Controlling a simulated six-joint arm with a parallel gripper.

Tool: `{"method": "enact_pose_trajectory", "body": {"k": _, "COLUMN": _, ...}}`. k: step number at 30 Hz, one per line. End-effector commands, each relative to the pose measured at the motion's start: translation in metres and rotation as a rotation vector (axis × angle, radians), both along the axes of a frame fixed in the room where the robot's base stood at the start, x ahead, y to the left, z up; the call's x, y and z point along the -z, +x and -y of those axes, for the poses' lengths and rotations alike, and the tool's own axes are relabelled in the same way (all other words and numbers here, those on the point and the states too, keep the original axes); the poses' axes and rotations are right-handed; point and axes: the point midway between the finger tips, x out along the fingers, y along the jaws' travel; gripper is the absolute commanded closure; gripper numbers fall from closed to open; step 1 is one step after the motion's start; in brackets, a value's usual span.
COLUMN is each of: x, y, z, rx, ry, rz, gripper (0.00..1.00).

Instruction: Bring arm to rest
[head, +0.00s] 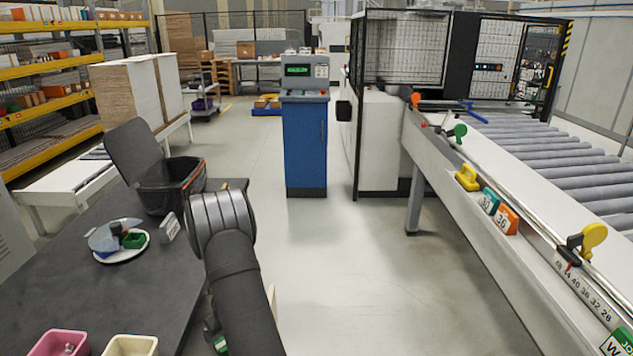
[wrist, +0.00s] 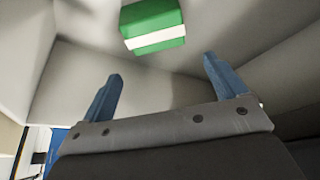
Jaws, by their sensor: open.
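My gripper (wrist: 162,68) is open in the wrist view, its two blue fingers spread with nothing between them. Beyond the fingertips is a green block with a white band (wrist: 153,22), apart from the fingers. Pale surfaces surround the block, and I cannot tell what they belong to. In the head view my dark arm rises from the bottom centre beside the dark table (head: 140,275). My gripper's fingers cannot be made out there; a small green and dark shape shows low beside the arm.
On the table are a black bin (head: 170,200), a white plate (head: 138,252) with small items, a pink bin (head: 48,345) and a cream bin (head: 130,346). A blue control cabinet (head: 305,145) stands ahead. A roller conveyor (head: 560,160) is right. Floor between is clear.

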Motion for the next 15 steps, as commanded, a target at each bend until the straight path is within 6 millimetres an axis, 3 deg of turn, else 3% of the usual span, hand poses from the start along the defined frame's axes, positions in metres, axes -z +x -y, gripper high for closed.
{"method": "enact_pose_trajectory", "body": {"k": 15, "x": -0.093, "y": 0.001, "z": 0.000, "rx": -0.001, "ry": 0.002, "rz": 0.004, "gripper": 0.10}}
